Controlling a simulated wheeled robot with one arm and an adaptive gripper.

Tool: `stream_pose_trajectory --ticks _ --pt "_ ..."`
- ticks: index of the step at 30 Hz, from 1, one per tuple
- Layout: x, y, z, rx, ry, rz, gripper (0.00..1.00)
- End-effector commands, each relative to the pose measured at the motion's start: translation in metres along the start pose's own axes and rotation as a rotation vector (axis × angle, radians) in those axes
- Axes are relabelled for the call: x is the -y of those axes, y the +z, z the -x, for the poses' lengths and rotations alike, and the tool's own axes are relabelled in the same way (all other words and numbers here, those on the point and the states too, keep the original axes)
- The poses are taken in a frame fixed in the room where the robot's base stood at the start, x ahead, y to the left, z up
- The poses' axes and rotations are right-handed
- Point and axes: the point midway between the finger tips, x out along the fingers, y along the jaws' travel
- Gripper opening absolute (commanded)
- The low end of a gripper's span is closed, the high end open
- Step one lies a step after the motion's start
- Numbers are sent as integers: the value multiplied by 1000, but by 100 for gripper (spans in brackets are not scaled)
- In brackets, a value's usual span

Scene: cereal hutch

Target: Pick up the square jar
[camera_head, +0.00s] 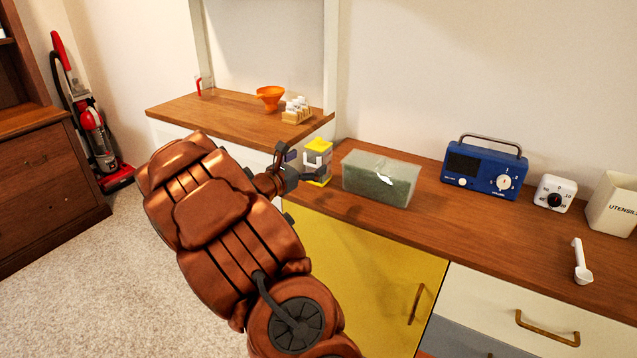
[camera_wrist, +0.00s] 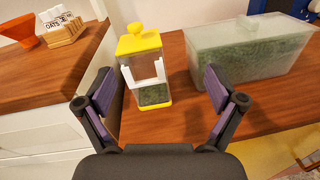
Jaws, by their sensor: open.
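The square jar (camera_wrist: 150,94) has clear walls, a yellow knobbed lid, a yellow base and a white handle or clip on its front. It stands upright on the wooden counter, with dark green bits low inside. In the head view the jar (camera_head: 318,160) is left of the clear tub, partly hidden by my gripper. My gripper (camera_head: 287,170) is open and empty, in front of the jar. In the wrist view my gripper (camera_wrist: 163,97) has its purple-padded fingers spread to either side of the jar, apart from it; the jar sits left of the middle.
A clear tub (camera_head: 380,178) of green contents stands close right of the jar. A blue radio (camera_head: 486,169), white timer (camera_head: 555,193), utensil crock (camera_head: 612,205) and white scoop (camera_head: 580,262) are farther right. An orange funnel (camera_head: 270,97) and label holder (camera_head: 296,111) sit on the raised left counter.

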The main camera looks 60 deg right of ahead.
Motion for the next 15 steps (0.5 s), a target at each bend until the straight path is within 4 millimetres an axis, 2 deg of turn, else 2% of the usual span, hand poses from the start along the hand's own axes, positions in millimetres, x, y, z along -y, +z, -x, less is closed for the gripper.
stream_pose_trajectory --ticks 1,4,9,15 --pt "-6 -19 -6 5 25 38 94" --pt "-18 -34 -12 14 66 94 94" --pt "-27 -41 -20 20 94 126 94" --pt "-27 -39 -39 19 92 125 94"
